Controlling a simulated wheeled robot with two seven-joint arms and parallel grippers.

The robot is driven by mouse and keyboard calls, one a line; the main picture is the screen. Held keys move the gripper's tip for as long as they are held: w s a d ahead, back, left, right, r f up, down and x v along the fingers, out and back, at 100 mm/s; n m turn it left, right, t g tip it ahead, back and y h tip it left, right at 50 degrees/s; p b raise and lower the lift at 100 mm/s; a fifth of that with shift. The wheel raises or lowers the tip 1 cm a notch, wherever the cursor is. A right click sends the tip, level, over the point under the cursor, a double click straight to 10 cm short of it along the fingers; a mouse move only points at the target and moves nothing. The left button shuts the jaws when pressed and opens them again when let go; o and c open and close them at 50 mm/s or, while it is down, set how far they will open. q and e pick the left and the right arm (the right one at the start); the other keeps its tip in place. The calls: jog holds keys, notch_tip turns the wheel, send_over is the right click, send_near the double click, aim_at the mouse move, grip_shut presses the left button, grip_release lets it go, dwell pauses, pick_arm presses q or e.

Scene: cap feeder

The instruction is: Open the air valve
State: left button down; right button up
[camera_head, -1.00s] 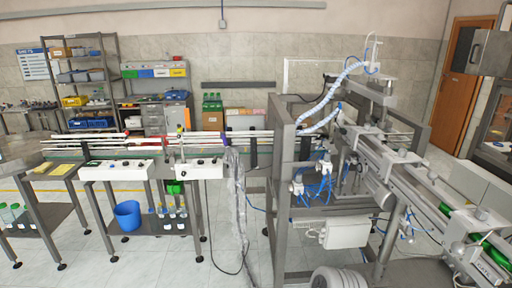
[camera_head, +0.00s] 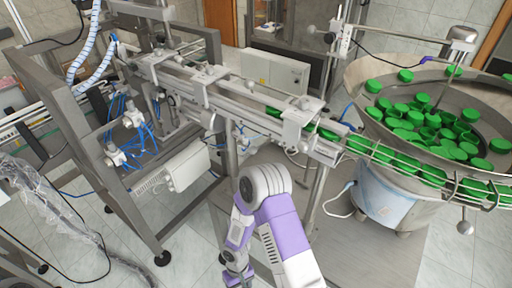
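Two pale valve-like fittings with blue air tubes sit on the grey machine frame: an upper one (camera_head: 132,118) and a lower one (camera_head: 115,157). I cannot tell for sure which is the air valve, or its handle position. My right arm rises from the bottom edge right of centre, bends at a grey elbow, and its purple and grey forearm points down. The forearm's end is at the bottom edge, and no gripper fingers can be made out. No gripper touches the fittings. My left arm and gripper are out of view.
The grey machine frame (camera_head: 132,215) stands at left, with a white box (camera_head: 186,166) on its side. A cap bowl (camera_head: 365,75) full of green caps (camera_head: 415,117) stands at right, with a rail (camera_head: 385,157) of caps leading from it. Plastic-wrapped tubing hangs at lower left.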

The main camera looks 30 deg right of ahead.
jog(key=w+d+r+h, duration=0.4)
jog(key=w+d+h, duration=0.2)
jog(key=w+d, duration=0.15)
jog(key=m+t+h+p, duration=0.2)
jog(key=m+t+h, duration=0.4)
jog(key=h, duration=0.7)
send_near(252, 150)
jog(key=d+f+n, duration=0.1)
jog(key=d+f, duration=0.1)
jog(key=d, duration=0.1)
jog(key=shift+t, duration=0.3)
jog(key=d, duration=0.2)
jog(key=w+d, duration=0.1)
jog(key=d, duration=0.1)
jog(key=w+d, duration=0.1)
jog(key=d, duration=0.2)
jog(key=shift+w+r+p, duration=0.15)
jog(key=shift+r+p, duration=0.15)
jog(key=shift+r, duration=0.05)
jog(key=shift+d, duration=0.3)
grip_shut()
